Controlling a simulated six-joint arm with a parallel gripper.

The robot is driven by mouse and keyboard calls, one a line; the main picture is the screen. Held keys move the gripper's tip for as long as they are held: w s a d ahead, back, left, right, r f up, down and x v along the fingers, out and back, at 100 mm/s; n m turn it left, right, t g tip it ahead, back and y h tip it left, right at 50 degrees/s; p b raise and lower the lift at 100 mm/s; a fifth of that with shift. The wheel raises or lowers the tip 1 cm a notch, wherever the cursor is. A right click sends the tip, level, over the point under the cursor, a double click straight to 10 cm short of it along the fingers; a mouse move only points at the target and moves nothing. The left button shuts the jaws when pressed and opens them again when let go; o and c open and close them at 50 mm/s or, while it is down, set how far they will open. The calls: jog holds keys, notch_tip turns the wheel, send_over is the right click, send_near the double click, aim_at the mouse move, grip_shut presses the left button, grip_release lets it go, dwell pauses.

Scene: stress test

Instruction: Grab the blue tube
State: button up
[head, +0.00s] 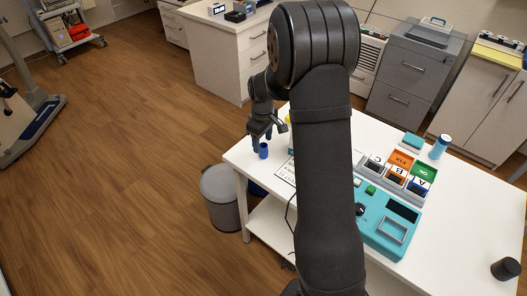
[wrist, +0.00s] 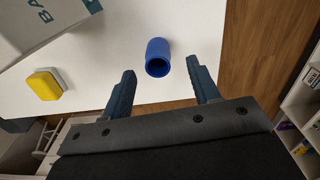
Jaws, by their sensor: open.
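The blue tube (wrist: 158,58) stands on the white table near its edge in the wrist view, with its open dark end facing the camera. In the head view the tube (head: 263,151) is at the table's far left corner, just below my gripper (head: 264,132). In the wrist view my gripper (wrist: 165,88) is open, with one finger to the left of the tube and one to the right. The tube lies just ahead of the fingertips, roughly between their lines, and no contact shows.
A yellow-topped block (wrist: 45,86) and a box with lettering (wrist: 40,22) are left of the tube. The table (head: 465,215) also bears a teal device (head: 385,240), labelled bins (head: 397,172), a blue-and-white cylinder (head: 440,147) and a dark cylinder (head: 505,268). A grey bin (head: 220,195) stands on the floor.

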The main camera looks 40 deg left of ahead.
aim_at(263, 149)
notch_tip(263, 149, down, 5)
jog(key=shift+w+d+r, duration=0.1)
jog(key=c, duration=1)
